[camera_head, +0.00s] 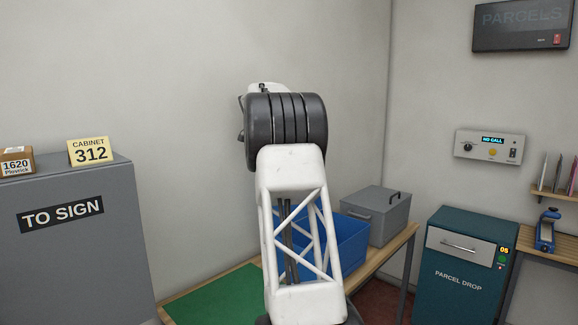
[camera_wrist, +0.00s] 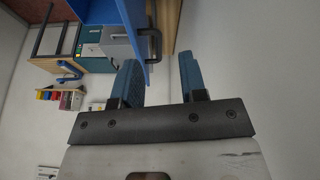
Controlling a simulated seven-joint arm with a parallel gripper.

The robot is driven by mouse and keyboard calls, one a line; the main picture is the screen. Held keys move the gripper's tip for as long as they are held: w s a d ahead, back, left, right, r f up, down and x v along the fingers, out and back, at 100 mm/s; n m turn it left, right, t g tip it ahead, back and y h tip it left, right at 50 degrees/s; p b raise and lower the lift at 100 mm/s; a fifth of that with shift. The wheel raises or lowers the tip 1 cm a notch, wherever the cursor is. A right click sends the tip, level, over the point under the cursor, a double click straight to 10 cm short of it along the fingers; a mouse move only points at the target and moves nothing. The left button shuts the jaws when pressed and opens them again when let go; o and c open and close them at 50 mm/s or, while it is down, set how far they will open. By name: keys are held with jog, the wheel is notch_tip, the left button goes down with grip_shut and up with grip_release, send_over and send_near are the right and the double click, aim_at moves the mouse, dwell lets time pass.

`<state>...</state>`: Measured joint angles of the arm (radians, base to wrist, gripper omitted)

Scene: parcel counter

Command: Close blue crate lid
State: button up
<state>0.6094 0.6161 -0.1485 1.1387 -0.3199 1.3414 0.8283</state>
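The blue crate (camera_head: 350,238) stands on the wooden bench, partly hidden behind my arm in the head view. Its inner side shows, so its top looks uncovered there. In the wrist view blue surfaces (camera_wrist: 98,12) are at the top, and a narrow blue panel, apparently the raised lid (camera_wrist: 132,30), runs downward with a black handle (camera_wrist: 152,42) at its side. My gripper (camera_wrist: 158,60) is open and empty, one finger on each side of a clear gap. The handle is near the left finger in the picture; contact cannot be told. The head view hides the fingers behind the arm.
A grey lidded box (camera_head: 383,216) stands beside the blue crate on the bench (camera_head: 402,240). A green mat (camera_head: 212,300) lies at the left. A teal parcel drop cabinet (camera_head: 460,270) is at the right, and a grey cabinet (camera_head: 75,240) at the far left. Walls are close behind.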

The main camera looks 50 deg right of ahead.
jog(key=d+f+m, duration=0.1)
jog(key=d+f, duration=0.1)
jog(key=d, duration=0.7)
jog(key=shift+d+f+m+g, duration=0.3)
jog(key=shift+f+m, duration=0.05)
jog(key=shift+m, duration=0.05)
jog(key=shift+f, duration=0.1)
jog(key=shift+x, duration=3.75)
jog(key=shift+d, duration=0.15)
jog(key=shift+w, duration=0.1)
grip_shut()
